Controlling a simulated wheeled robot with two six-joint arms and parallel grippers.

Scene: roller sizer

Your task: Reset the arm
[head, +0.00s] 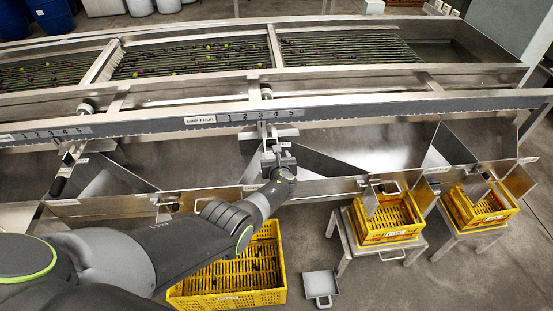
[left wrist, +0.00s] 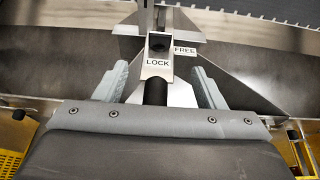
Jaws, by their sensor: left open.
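My left arm reaches in from the left in the head view, and its gripper (head: 277,160) is at the front face of the sizer (head: 345,103), below the numbered scale. The gripper hides most of what is right in front of it there. In the left wrist view the gripper (left wrist: 159,72) is open, one finger on each side of a black handle (left wrist: 155,92). Gaps show between the handle and both fingers. A metal plate marked LOCK (left wrist: 158,64) is just beyond the handle, and a FREE label (left wrist: 185,50) is to its right. My right gripper is not in view.
A yellow crate (head: 270,297) stands on the floor below my arm. Two more yellow crates (head: 386,238) (head: 479,225) sit on metal stands at the right. A grey dustpan-like tray (head: 321,284) lies on the floor. A similar black-handled lever (head: 60,185) is at the left.

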